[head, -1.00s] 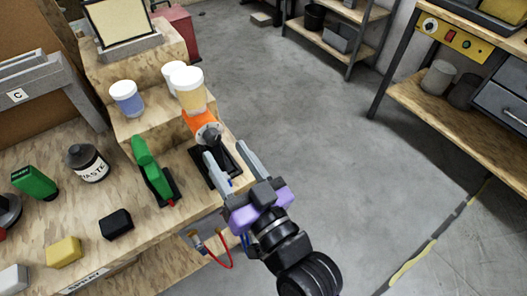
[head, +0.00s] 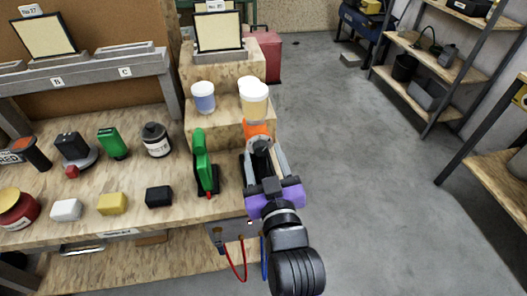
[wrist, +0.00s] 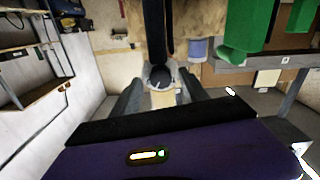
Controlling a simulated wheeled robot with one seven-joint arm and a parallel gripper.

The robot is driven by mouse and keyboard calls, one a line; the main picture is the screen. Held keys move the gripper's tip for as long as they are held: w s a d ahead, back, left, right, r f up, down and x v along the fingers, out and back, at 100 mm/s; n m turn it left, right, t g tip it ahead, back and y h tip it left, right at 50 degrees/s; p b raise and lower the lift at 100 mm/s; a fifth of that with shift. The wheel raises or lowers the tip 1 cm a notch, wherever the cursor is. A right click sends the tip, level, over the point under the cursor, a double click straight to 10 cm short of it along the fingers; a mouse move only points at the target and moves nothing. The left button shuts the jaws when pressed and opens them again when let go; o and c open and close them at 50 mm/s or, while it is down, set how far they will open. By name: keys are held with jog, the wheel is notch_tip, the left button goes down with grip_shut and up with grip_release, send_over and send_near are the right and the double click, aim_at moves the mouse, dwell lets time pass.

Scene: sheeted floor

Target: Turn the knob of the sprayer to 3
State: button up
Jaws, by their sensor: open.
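The orange sprayer (head: 256,130) stands near the right end of the bench, with a white-lidded, pale yellow cup (head: 255,104) above it. Its grey round knob (head: 262,145) faces my gripper, and the knob also shows in the wrist view (wrist: 159,77). My gripper (head: 264,157) is open, its two fingers on either side of the knob. In the wrist view the fingers (wrist: 158,92) flank the knob, with gaps apparent; I cannot tell whether either touches it. The knob's setting and any numbers are too small to read. The gripper partly hides the sprayer's lower part.
A green sprayer (head: 201,165) stands just left of the orange one. Red and blue hoses hang below the bench front. The floor (head: 350,170) to the right is clear.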

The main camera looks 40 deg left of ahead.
jog(key=shift+w+a, duration=0.4)
jog(key=shift+a, duration=0.1)
grip_shut()
jog(key=shift+m, duration=0.4)
jog(key=shift+r+m+p, duration=0.1)
jog(key=shift+m+p, duration=0.6)
jog(key=shift+m, duration=0.2)
jog(key=shift+m+p, duration=0.75)
jog(key=shift+m, duration=0.95)
